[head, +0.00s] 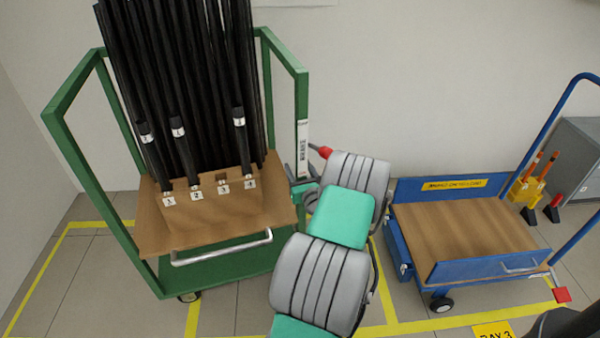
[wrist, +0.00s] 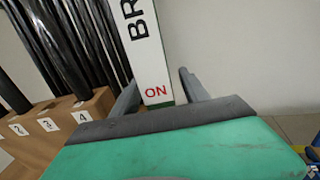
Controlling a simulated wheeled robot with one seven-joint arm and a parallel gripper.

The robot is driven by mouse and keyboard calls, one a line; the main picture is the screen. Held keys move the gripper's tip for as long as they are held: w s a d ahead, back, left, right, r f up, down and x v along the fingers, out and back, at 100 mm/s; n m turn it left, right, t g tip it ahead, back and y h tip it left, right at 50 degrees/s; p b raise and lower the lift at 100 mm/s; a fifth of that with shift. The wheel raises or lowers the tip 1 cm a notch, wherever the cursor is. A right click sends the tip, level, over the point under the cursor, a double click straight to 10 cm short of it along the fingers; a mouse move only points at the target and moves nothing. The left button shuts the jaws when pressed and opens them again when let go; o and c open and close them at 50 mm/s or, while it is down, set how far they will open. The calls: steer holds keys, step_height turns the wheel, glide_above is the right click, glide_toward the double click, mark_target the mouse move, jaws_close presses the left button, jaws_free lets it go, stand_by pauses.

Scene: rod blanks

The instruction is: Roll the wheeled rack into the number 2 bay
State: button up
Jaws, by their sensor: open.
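The wheeled rack is a green frame (head: 290,56) with castors, a wooden deck and a silver front handle (head: 222,248). It stands upright at the left, carrying many black rods. A white brake label (head: 303,148) is on its right post; the wrist view shows "BR" and "ON" on the label (wrist: 148,45). A red-tipped lever (head: 325,152) sticks out beside that post. My gripper (head: 303,178) is at the post, below the label; its open fingers (wrist: 157,85) lie either side of the label's lower end. Contact cannot be told. No bay 2 marking is readable.
Yellow floor lines (head: 386,300) mark bays; a "BAY 3" sign (head: 494,331) lies at the lower right. A blue cart (head: 420,258) stands right of my arm, close to it. Orange-handled yellow gear (head: 530,180) and a grey cabinet (head: 580,150) are behind it. A wall closes the back.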

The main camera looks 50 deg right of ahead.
jaws_close()
stand_by(0.5)
stand_by(0.8)
